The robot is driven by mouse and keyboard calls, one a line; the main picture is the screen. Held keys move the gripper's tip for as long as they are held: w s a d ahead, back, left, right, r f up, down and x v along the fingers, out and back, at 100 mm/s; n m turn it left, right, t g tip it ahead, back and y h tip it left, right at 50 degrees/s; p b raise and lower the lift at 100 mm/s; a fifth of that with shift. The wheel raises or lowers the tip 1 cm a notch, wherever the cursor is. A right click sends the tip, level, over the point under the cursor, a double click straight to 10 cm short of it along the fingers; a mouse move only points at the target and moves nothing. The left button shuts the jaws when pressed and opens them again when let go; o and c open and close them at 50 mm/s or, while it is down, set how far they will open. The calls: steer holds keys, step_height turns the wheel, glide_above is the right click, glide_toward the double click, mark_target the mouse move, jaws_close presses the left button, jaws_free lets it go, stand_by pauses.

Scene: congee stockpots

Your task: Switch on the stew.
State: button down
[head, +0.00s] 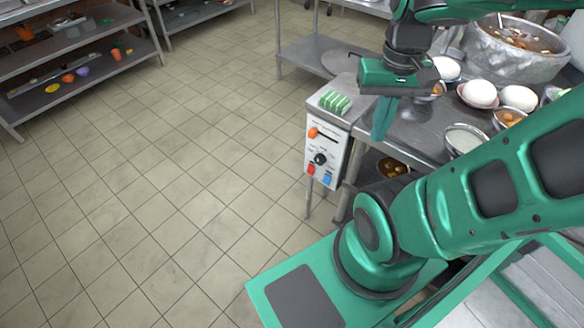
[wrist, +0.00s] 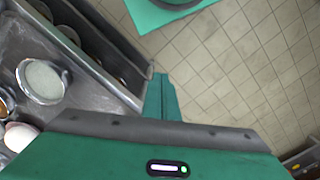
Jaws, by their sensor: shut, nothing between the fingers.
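A large metal pot of stew (head: 515,48) stands at the back right of the steel counter. A white control panel (head: 325,150) is on the front of a small steel stand at the counter's left end.
Green striped blocks (head: 335,102) lie on top of the stand. White eggs or buns (head: 480,94) and bowls (head: 465,139) crowd the counter (head: 420,128); one bowl shows in the wrist view (wrist: 42,80). The tiled floor (head: 190,190) to the left is clear. Shelving (head: 75,60) stands far left.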

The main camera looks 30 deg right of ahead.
steer(key=shift+w+a, duration=0.15)
steer(key=shift+w, duration=0.2)
steer(key=w+a+f+n+t, duration=0.1)
steer(key=w+a+f+n, duration=0.15)
steer(key=w, duration=0.45)
steer(key=w+a+f+n+t, duration=0.1)
steer(key=w+a+n, duration=0.1)
steer(key=w+a, duration=0.35)
steer(key=w+a+f+n+t, duration=0.2)
steer(key=w, duration=0.7)
steer(key=w+d+f+n+g+h, duration=0.1)
steer(key=w+d+f+n+h, duration=0.1)
steer(key=f, duration=1.4)
steer(key=w+d+f+n+g+h, duration=0.1)
steer(key=d+f, duration=0.3)
steer(key=f, duration=1.3)
steer(key=shift+w+d+n+g+h, duration=0.15)
steer(key=shift+w+n+g+h, duration=0.2)
steer(key=shift+n+h, duration=0.1)
